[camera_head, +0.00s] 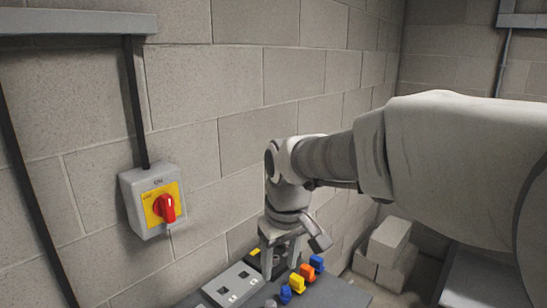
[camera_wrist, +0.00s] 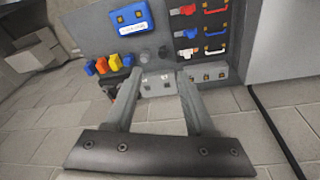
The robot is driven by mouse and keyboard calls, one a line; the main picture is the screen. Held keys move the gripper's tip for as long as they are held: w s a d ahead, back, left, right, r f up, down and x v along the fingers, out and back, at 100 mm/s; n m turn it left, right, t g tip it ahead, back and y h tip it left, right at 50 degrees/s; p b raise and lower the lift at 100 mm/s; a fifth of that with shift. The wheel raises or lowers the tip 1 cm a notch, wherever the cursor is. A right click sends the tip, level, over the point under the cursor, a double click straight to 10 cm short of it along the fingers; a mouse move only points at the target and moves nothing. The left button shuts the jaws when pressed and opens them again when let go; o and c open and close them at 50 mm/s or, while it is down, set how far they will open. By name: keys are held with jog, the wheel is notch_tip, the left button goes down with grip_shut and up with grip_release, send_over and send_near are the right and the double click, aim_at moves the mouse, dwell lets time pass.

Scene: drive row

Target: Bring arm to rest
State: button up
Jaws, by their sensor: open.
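My gripper (camera_head: 272,262) points down near the block wall, above the back edge of a grey bench (camera_head: 335,294). In the wrist view its two fingers (camera_wrist: 158,74) stand apart with nothing between them. The arm reaches in from the right in the head view, bent down at the wrist. The fingertips are partly hidden in the head view.
A rotary switch (camera_head: 153,200) with a red knob is on the wall at left. Coloured pieces (camera_head: 307,272) stand in a row beside grey socket boxes (camera_head: 231,285). A blue labelled box (camera_wrist: 132,18) and coloured padlock-like pieces (camera_wrist: 187,32) lie farther along. Blocks (camera_head: 388,245) are stacked behind.

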jog(key=s+d+r+m+t, duration=0.2)
jog(key=s+d+m, duration=0.4)
jog(key=s+d, duration=0.7)
jog(key=s+t, duration=0.1)
jog(key=s, duration=0.2)
jog(key=shift+t+h, duration=0.3)
jog(key=shift+h, duration=0.1)
